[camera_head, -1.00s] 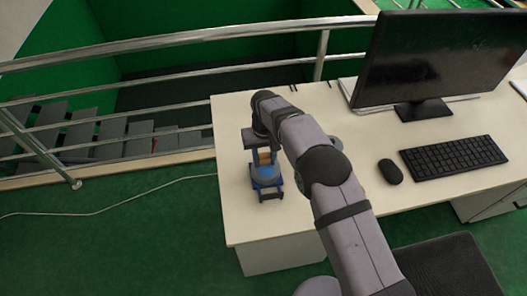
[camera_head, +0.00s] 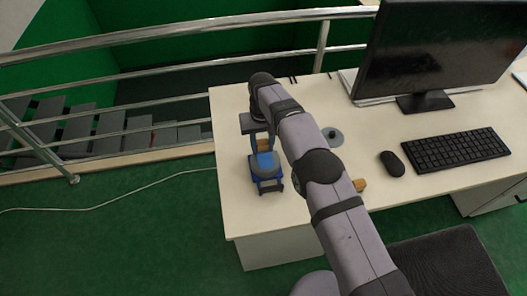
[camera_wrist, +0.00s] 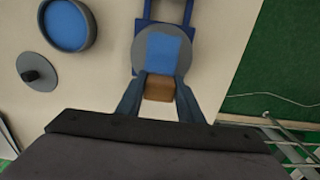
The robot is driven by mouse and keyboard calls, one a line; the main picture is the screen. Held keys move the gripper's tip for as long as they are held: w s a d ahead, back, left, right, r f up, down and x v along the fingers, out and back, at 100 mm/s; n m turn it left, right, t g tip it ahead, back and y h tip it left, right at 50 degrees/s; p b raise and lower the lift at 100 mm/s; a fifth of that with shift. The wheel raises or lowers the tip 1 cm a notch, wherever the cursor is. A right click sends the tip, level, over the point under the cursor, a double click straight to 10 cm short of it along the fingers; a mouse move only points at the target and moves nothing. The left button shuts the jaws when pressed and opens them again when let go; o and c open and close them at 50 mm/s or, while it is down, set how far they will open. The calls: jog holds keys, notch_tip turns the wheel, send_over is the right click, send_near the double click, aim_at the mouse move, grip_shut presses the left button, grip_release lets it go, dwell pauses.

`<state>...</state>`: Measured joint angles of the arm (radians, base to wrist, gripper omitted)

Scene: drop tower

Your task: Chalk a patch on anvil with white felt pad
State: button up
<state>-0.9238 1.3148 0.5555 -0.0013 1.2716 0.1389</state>
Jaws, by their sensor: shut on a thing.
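My gripper (camera_wrist: 160,92) is shut on a light-brown block (camera_wrist: 160,87); the block also shows in the head view (camera_head: 265,146). No white felt is visible; the block's underside is hidden. The anvil, a round grey disc (camera_wrist: 142,48), sits on a blue stand (camera_head: 268,184) near the desk's left side. A blue rectangular patch (camera_wrist: 162,52) covers part of the disc's top. In the wrist view, the block and fingertips are at the disc's near edge. I cannot tell whether the block touches the disc.
A round grey dish (camera_wrist: 46,15) with a blue inside and a grey disc with a dark knob (camera_wrist: 38,72) lie on the desk (camera_head: 250,225). A mouse (camera_head: 391,163), keyboard (camera_head: 455,150) and monitor (camera_head: 445,50) stand right. A metal railing (camera_head: 170,86) runs behind.

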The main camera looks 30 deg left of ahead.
jog(key=shift+w+a, duration=0.1)
jog(key=shift+w, duration=0.05)
notch_tip(320, 180, up, 3)
jog(key=shift+r+p, duration=0.15)
jog(key=shift+p, duration=0.75)
jog(key=shift+r+p, duration=1.9)
jog(key=shift+r, duration=0.55)
